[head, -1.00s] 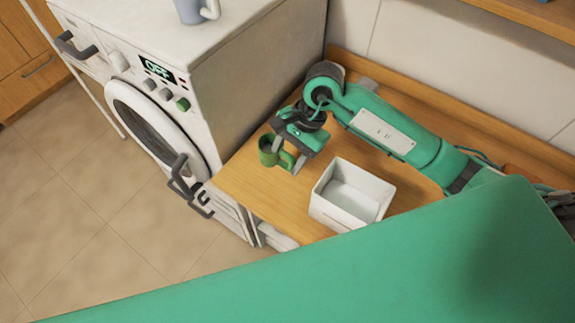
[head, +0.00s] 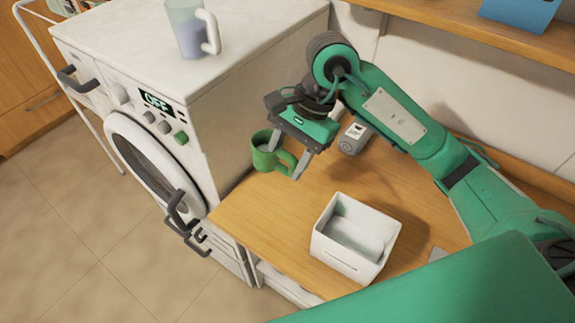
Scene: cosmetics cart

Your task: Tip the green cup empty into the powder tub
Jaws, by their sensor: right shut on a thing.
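The green cup (head: 263,157) is at the back left of the wooden counter, close to the washing machine's side. It looks upright, with something pale inside its mouth. My right gripper (head: 286,163) comes from above and is shut on the cup's handle. I cannot tell whether the cup's base touches the counter. The powder tub, a white open box (head: 343,262), stands nearer and to the right of the cup, with pale content in it. My left gripper is not in view.
A washing machine (head: 215,115) stands left of the counter, with a translucent jug (head: 187,35) on top. A small grey container (head: 352,139) is behind my right gripper. A blue box (head: 518,12) is on the shelf at upper right. Bare counter (head: 265,215) lies between cup and tub.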

